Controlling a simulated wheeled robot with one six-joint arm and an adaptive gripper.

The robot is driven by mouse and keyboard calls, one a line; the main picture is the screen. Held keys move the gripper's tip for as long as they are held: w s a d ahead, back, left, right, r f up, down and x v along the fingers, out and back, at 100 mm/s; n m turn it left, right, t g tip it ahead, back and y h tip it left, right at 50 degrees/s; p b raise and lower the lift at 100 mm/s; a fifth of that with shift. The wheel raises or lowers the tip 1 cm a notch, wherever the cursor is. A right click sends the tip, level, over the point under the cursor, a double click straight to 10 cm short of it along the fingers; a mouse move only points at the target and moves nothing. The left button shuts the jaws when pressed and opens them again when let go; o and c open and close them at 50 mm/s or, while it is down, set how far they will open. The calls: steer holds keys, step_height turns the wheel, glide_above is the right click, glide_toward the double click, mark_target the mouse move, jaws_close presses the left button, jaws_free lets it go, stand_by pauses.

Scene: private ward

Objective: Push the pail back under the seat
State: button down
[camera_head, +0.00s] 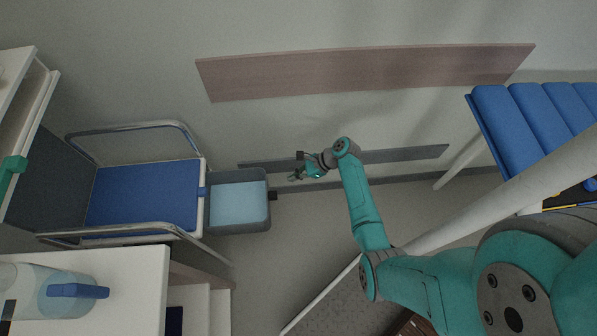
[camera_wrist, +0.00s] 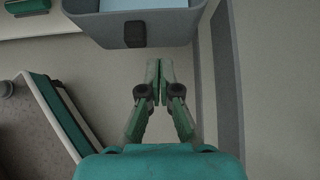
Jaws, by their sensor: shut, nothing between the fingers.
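The grey pail (camera_head: 240,229) juts out on the right side of the chair with the blue seat (camera_head: 142,193). Its inside shows a light blue surface. A black handle (camera_head: 273,195) is on its outer wall. My gripper (camera_head: 293,177) is to the right of the pail, apart from it, with a small gap to the handle. In the wrist view the pail (camera_wrist: 172,26) is at the top, its handle (camera_wrist: 134,33) slightly left of my fingertips (camera_wrist: 158,64). The fingers are shut with nothing between them.
The chair has curved metal armrests (camera_head: 125,128). A white cabinet (camera_head: 130,285) with a jug (camera_head: 45,290) stands at the lower left. The wall with a wooden rail (camera_head: 370,72) runs behind. A blue-cushioned bench (camera_head: 510,125) is at the right. Floor (camera_head: 300,235) beside the pail is clear.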

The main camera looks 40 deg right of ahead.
steer(key=w+a+f, duration=0.3)
steer(key=w+a, duration=0.1)
steer(key=a, duration=0.2)
steer(key=shift+w, duration=0.25)
steer(key=shift+a+f, duration=0.1)
steer(key=shift+a, duration=0.05)
steer(key=w+a, duration=0.6)
steer(key=a, duration=0.3)
steer(key=w+a, duration=0.7)
steer(key=a, duration=0.2)
steer(key=shift+w+a, duration=0.25)
steer(key=shift+d, duration=0.1)
